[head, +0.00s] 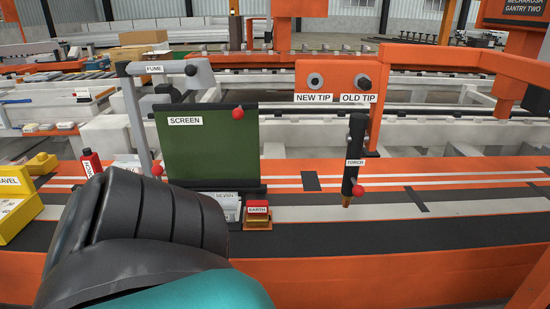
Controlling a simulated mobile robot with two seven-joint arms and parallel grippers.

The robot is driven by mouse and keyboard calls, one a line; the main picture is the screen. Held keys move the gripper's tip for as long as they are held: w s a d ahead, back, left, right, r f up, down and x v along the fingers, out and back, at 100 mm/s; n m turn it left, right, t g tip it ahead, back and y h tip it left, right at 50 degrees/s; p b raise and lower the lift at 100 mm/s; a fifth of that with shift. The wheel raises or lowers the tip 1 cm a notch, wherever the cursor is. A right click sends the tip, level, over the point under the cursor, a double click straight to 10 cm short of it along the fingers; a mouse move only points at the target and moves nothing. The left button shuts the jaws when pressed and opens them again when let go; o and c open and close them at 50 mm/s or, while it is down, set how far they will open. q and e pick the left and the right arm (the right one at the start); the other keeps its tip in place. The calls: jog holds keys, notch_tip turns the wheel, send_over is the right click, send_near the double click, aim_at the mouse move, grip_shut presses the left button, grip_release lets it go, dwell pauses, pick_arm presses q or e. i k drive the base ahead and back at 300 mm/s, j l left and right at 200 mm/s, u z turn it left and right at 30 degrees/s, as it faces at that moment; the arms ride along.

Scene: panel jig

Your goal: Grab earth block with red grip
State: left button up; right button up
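My left and right grippers are not seen in the head view.
A yellow bin (15,205) is far left. The bench right of the block is mostly clear.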

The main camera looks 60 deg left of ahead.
aim_at(257, 211)
jog(key=u, duration=2.2)
